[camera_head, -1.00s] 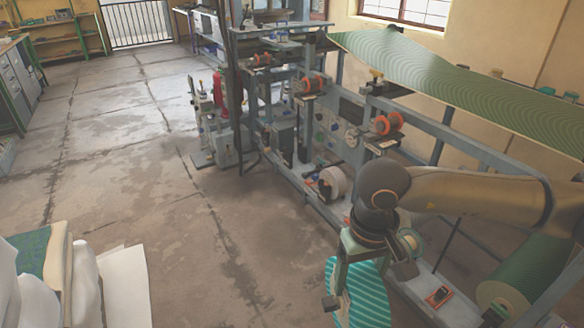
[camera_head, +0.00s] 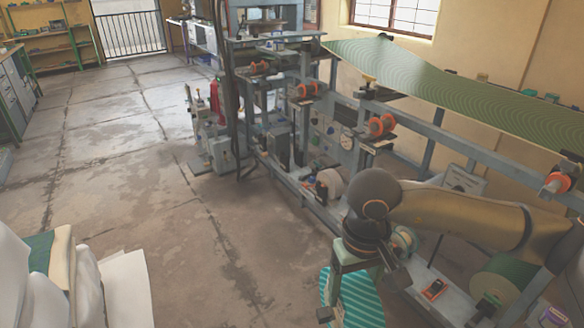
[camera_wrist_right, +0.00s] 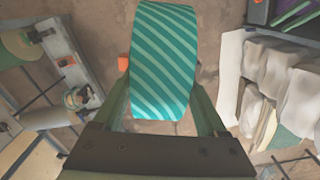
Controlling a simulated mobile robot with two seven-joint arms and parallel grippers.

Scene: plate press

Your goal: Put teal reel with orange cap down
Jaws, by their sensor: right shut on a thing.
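The teal reel (camera_head: 360,300) has lighter diagonal stripes and hangs under my right gripper (camera_head: 344,285), at the bottom edge of the head view. In the right wrist view the reel (camera_wrist_right: 165,60) fills the upper middle, between the two fingers of my right gripper (camera_wrist_right: 165,100). The gripper is shut on it. The orange cap (camera_wrist_right: 123,63) shows at the reel's left side in the right wrist view. The reel is held in the air above the concrete floor. Its lower end is cut off in the head view. My left gripper is not in view.
A grey press frame with orange rollers (camera_head: 381,125) runs along the right, under a green patterned sheet (camera_head: 440,75). A green roll (camera_head: 495,290) lies low at the right. Pale stacked material (camera_head: 125,290) stands at lower left. The floor (camera_head: 170,230) between is clear.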

